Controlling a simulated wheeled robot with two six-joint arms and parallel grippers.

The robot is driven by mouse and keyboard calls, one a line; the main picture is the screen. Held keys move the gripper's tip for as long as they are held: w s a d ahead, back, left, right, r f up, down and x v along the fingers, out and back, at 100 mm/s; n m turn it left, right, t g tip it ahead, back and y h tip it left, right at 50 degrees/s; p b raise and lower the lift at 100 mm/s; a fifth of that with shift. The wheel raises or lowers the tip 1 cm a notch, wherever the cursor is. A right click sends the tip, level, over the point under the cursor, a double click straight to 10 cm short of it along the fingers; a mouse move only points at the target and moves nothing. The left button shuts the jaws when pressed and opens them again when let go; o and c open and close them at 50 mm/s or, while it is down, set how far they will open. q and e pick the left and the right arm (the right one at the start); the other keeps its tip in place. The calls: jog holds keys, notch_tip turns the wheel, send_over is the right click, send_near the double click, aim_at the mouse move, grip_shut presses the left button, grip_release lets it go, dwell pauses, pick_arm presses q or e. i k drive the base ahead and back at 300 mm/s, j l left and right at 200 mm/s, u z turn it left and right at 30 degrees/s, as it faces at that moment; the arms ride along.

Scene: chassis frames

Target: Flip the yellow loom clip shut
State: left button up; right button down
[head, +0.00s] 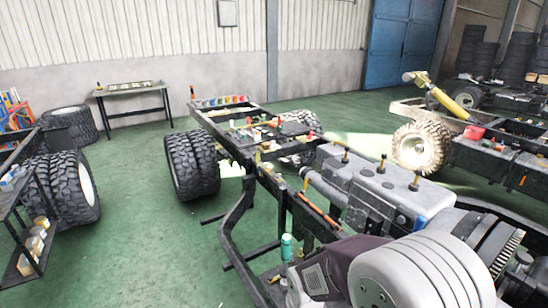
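I cannot single out the yellow loom clip for certain. Several small yellow or amber upright pieces stand along the chassis in the middle, among them one on the frame rail (258,157), one beside the black tank (304,184) and one on the dark boxes (382,163). They are too small to tell whether any is a clip, open or shut. The black chassis frame (238,205) runs from the middle back to the lower right. Neither of my grippers is in view.
Big tyres (192,165) stand at the frame's far end. Another chassis with a yellow cylinder (447,102) is at right. A table (132,92) stands by the wall. Green floor (135,235) is clear at left.

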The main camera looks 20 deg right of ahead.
aim_at(309, 179)
jog(key=i+l+z, duration=0.15)
jog(key=i+z, duration=0.15)
jog(key=i, duration=0.4)
jog(key=i+z, duration=0.35)
jog(key=i, duration=0.85)
